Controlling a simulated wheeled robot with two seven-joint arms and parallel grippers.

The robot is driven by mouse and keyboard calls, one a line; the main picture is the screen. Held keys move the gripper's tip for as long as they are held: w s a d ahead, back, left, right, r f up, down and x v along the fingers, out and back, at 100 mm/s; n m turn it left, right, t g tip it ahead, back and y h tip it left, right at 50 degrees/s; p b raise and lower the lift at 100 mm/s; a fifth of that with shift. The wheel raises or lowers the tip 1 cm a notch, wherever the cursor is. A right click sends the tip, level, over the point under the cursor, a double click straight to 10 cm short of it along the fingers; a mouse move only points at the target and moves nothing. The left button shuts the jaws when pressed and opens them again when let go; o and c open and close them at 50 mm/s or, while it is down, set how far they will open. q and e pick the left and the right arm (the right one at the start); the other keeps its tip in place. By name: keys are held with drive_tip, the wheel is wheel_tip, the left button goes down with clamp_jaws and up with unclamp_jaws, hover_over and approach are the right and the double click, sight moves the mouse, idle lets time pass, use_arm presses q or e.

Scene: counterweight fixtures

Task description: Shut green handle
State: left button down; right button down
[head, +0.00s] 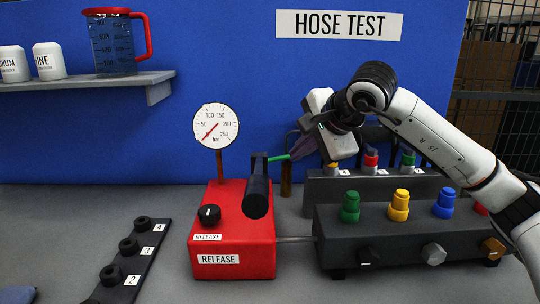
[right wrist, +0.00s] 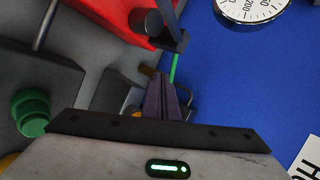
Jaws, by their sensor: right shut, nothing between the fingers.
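A thin green bar (head: 278,158) shows in the head view behind the black lever of the red pump, close to my right fingertips. It also shows in the right wrist view (right wrist: 174,68), just beyond the fingertips; I cannot tell whether they touch. A green knob (head: 350,207) stands upright at the left end of the dark front block, and in the right wrist view (right wrist: 30,112) it is at the left. A smaller green-capped part (head: 408,160) stands on the rear block. My right gripper (head: 293,153) is shut and empty, its purple fingers together in the right wrist view (right wrist: 162,80). My left gripper is not in view.
The red pump (head: 235,245) with its black lever (head: 257,190) and gauge (head: 217,125) stands left of the dark front block (head: 390,235). A rod joins them. A numbered rack (head: 140,245) lies to the left. A blue panel (head: 250,60) closes the back.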

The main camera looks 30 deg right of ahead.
sight(275, 159)
use_arm(q)
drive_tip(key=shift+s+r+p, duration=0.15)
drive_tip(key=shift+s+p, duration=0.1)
drive_tip(key=shift+p, duration=0.25)
use_arm(e)
drive_tip(key=w+r+x, duration=0.1)
drive_tip(key=x, duration=1)
drive_tip(key=shift+w+d+r, duration=0.15)
drive_tip(key=shift+w+r, duration=0.2)
drive_tip(key=shift+w, duration=0.05)
use_arm(q)
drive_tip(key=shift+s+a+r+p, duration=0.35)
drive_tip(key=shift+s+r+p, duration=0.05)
drive_tip(key=shift+p, duration=0.6)
use_arm(e)
drive_tip(key=shift+w+a, duration=0.25)
drive_tip(key=shift+w, duration=0.5)
drive_tip(key=shift+w+a, duration=0.3)
drive_tip(key=shift+w, duration=0.5)
